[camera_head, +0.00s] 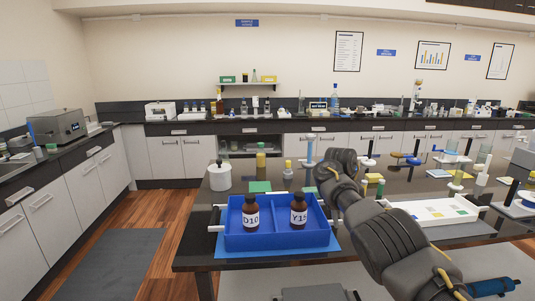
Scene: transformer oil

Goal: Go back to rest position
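My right arm reaches in from the lower right over the black table (195,250), and its far end is bent above the table behind the blue tray (283,241). The fingers of my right gripper cannot be made out, as the arm's own links cover that spot. My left arm and gripper do not show. Two brown bottles stand upright in the tray. The left bottle (251,216) has a white label reading D10, and the right bottle (298,213) has one starting with Y1.
A white jar (220,178) stands at the table's left corner. A white tray (432,212) lies right of my arm, with bottles and small stands beyond it. Counters line the left and back walls. Floor with a grey mat (108,262) is free on the left.

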